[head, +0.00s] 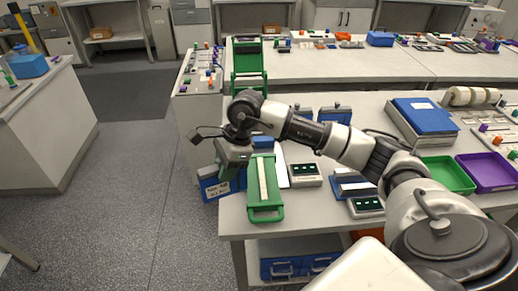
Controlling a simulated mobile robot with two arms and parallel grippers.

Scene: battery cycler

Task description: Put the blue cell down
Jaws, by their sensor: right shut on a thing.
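My right gripper (228,168) is above the left edge of the front table, at the end of the arm that comes in from the right. It is shut, with its fingertips pointing down and partly hidden. A blue cell with a white label (216,188) shows just below it, left of the table edge. The cell's upper part is hidden by the gripper, and its exact height is hard to tell. A green frame with a pale centre strip (265,190) lies on the table just right of the gripper. My left gripper is not in view.
Small grey devices with dark displays (305,174) stand right of the green frame. Blue boxes (335,115) stand behind the arm. A blue binder stack (421,117), a green tray (447,174) and a purple tray (488,172) are at right. Open floor (130,210) lies left.

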